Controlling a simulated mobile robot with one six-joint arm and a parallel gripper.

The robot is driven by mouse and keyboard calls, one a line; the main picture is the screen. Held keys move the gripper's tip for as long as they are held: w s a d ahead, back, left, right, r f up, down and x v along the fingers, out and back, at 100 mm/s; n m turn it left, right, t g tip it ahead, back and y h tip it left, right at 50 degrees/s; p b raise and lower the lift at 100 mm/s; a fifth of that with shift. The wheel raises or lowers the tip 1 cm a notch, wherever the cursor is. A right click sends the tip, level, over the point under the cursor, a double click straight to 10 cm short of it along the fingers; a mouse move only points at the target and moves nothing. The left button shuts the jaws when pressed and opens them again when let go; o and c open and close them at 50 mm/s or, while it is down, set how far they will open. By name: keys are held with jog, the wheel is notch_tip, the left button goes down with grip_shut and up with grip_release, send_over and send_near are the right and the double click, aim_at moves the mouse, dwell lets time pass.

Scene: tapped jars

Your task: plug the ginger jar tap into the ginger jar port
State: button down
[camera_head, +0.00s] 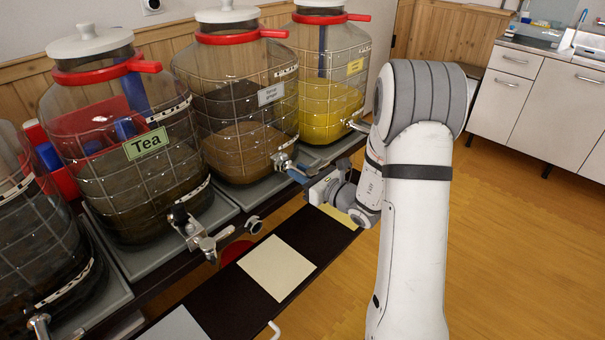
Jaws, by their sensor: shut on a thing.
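The ginger jar (238,150) is the glass jar with brown contents, a red collar and a small pale label, whose text seems to read ginger. My gripper (306,180) is at the lower right of this jar, shut on the ginger jar tap (283,161), a metal tap with a blue part beside the fingers. The tap's inner end is right at the jar's lower front. The port is hidden behind the tap, so I cannot tell whether the tap is inside it or just in front. The fingertips are small and partly hidden.
The tea jar (130,180) with its tap (196,236) stands to the left, a yellow jar (325,100) to the right. Below, a dark shelf (320,238) carries a cream square (277,266). A round metal piece (254,225) sits near the shelf edge. Floor at right is clear.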

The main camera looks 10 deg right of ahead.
dwell(0.3)
jog(key=c, duration=1.2)
grip_release()
jog(key=shift+o, duration=0.6)
jog(key=shift+o, duration=0.6)
jog(key=shift+s+d, duration=0.15)
jog(key=shift+s, duration=0.05)
jog(key=shift+v, duration=2)
jog(key=v, duration=0.7)
jog(key=shift+s+d, duration=0.2)
jog(key=shift+s, duration=0.15)
